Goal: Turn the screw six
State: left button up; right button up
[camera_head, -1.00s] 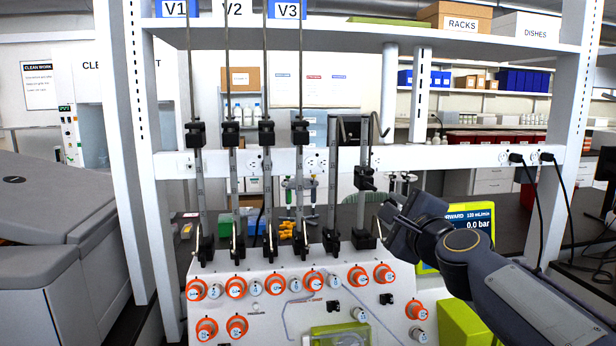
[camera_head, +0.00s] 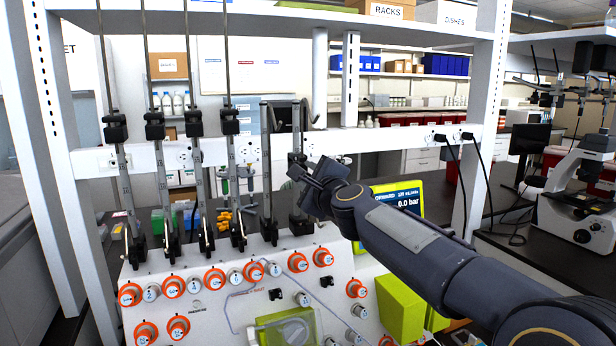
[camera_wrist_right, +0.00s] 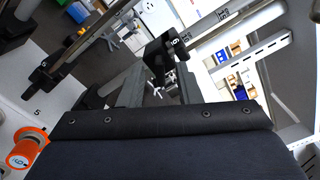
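The black clamp marked 6 (camera_wrist_right: 158,60) sits on a grey rail in the right wrist view, beyond my right gripper (camera_wrist_right: 158,94). The gripper's two dark fingers are apart, with the clamp in line with the gap between them and a small pale part showing there. I cannot tell whether the fingers touch the clamp. In the head view, my right gripper (camera_head: 303,178) is at the rightmost post, level with its clamp (camera_head: 296,159), and hides part of it. My left gripper is not in view.
A white panel (camera_head: 205,312) with orange-ringed knobs lies below the posts. Other clamped posts stand to the left, one with a black clamp (camera_head: 229,120). A green-framed display (camera_head: 408,197) reading 0.0 bar is behind my right arm. A microscope (camera_head: 580,205) stands at right.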

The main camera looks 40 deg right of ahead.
grip_shut()
jog(key=m, duration=1.1)
jog(key=shift+m, duration=0.4)
dwell(0.5)
grip_release()
